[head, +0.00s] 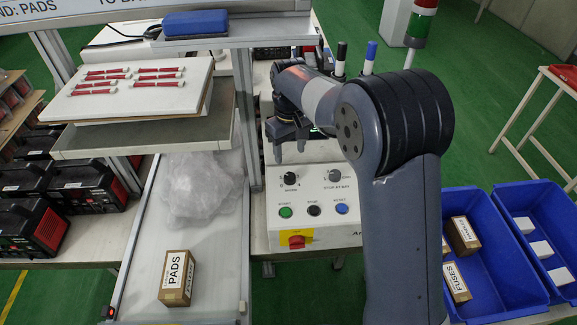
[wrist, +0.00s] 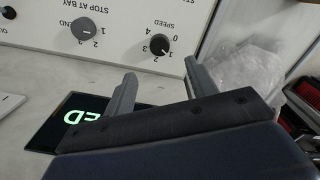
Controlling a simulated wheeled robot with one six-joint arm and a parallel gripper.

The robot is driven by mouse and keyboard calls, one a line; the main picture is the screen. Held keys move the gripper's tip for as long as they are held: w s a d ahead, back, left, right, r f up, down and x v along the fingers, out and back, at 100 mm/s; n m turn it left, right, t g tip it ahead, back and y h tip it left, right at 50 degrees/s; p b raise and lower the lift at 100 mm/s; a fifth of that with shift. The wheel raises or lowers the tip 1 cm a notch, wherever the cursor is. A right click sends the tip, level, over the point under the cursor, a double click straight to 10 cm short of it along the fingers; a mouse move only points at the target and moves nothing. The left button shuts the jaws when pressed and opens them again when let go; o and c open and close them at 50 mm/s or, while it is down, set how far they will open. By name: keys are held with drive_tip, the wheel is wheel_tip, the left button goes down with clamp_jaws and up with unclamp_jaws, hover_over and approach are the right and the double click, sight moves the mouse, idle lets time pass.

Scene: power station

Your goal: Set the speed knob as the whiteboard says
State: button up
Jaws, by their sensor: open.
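The control box (head: 318,205) stands on the bench in the middle of the head view. Its black speed knob (head: 290,178) is at the upper left, beside the stop-at-bay knob (head: 334,176). My gripper (head: 290,152) is open and empty, just above and behind the speed knob, fingers pointing down. In the wrist view the speed knob (wrist: 159,44) lies beyond the gap between the fingertips (wrist: 160,68), apart from them. I cannot tell for sure which number its mark points to. Only the bottom edge of the whiteboard (head: 70,14) shows, with cut-off writing; no speed line is visible.
Green (head: 286,212), black (head: 314,211) and blue (head: 341,209) buttons sit below the knobs, with a red switch (head: 297,241) under them. A lit display (wrist: 85,122) lies under my gripper. A shelf (head: 150,139) stands left; blue bins (head: 485,252) stand right.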

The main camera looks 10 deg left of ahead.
sight(290, 176)
wheel_tip(290, 176, down, 9)
drive_tip(key=shift+f+p, duration=0.15)
drive_tip(key=shift+p, duration=0.5)
drive_tip(key=c, duration=1)
